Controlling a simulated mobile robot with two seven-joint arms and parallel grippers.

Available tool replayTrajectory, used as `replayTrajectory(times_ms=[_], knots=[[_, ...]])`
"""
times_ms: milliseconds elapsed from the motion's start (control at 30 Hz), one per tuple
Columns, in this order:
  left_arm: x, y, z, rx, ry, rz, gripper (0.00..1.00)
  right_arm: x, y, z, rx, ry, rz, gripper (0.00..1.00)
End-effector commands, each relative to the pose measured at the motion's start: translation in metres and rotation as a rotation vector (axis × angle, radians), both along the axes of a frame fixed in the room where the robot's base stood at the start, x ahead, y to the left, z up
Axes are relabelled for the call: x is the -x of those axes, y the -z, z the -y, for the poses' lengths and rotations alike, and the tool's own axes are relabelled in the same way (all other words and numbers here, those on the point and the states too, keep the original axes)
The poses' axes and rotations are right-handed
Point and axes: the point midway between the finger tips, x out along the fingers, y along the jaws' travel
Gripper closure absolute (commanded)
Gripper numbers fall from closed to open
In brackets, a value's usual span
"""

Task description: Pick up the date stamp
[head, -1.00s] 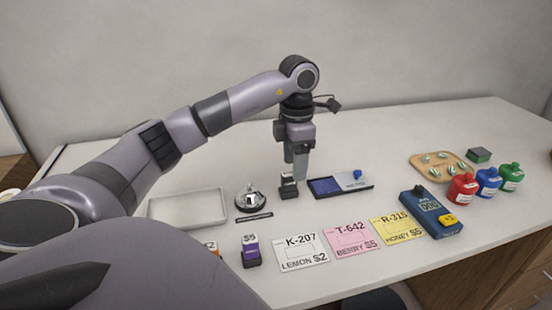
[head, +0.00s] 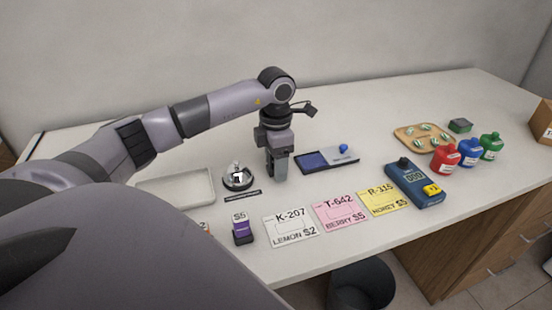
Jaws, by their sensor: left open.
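My left gripper (head: 278,178) points straight down with its fingertips low over the counter, between the service bell and the blue pad. The jaws are open. The small dark block that looks like the date stamp stood at this spot in the earlier head view. Now the fingers hide it mostly or fully, so I cannot tell how it sits between them. My right gripper is not in view.
Left of the gripper are a bell (head: 238,179) and a pale tray (head: 177,187). A blue pad (head: 328,159) is close on the right. A purple box (head: 242,229) and price cards (head: 290,228) are in front. A blue meter (head: 413,184) and coloured bottles (head: 468,152) stand further right.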

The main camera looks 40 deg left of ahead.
Motion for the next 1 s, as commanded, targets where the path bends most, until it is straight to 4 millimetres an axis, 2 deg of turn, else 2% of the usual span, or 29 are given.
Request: replayTrajectory(times_ms=[133,167,300,333,767,867,1000], knots=[[0.000,0.000,0.000,0.000,0.000,0.000,0.39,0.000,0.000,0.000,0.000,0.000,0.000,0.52],[0.000,0.000,0.000,0.000,0.000,0.000,0.46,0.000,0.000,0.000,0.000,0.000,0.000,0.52],[0.000,0.000,0.000,0.000,0.000,0.000,0.91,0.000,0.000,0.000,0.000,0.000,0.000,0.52],[0.000,0.000,0.000,0.000,0.000,0.000,1.00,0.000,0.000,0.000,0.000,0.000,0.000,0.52],[-0.001,-0.007,0.000,0.000,0.000,0.003,1.00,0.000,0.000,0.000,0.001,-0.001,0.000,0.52],[-0.001,-0.018,0.000,-0.001,0.000,0.005,1.00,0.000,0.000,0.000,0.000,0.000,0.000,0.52],[-0.002,-0.042,0.000,0.001,0.000,0.008,1.00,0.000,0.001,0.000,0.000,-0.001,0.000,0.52]])
